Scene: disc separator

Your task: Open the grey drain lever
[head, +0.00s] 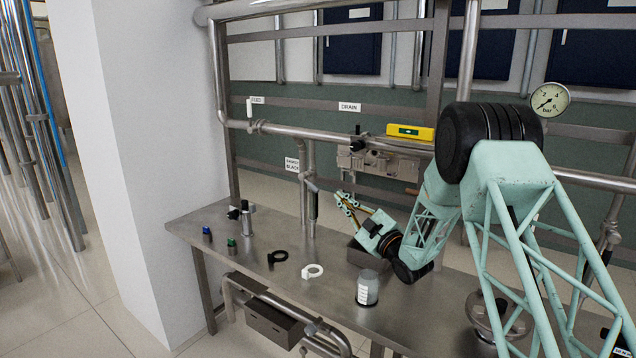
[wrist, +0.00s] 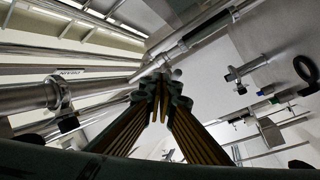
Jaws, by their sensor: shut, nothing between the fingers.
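My gripper (head: 346,200) is shut and empty above the bench, right of a vertical pipe (head: 306,160). In the wrist view its fingers (wrist: 161,90) meet at the tips, close in the picture to a small rounded grey pipe part (wrist: 166,72); contact cannot be told. The DRAIN label (head: 349,106) is on the wall rail, and shows upside down in the wrist view (wrist: 70,73). A valve with a black knob (head: 357,143) sits below it. A dark grey handle-like piece (head: 313,206) hangs by the vertical pipe. I cannot tell which part is the grey drain lever.
The steel bench (head: 215,222) holds a black ring part (head: 277,258), a white ring part (head: 313,271), a jar (head: 367,288) and a small stand valve (head: 246,228). A yellow level (head: 410,132) rests on the pipework behind. The bench's left front is partly free.

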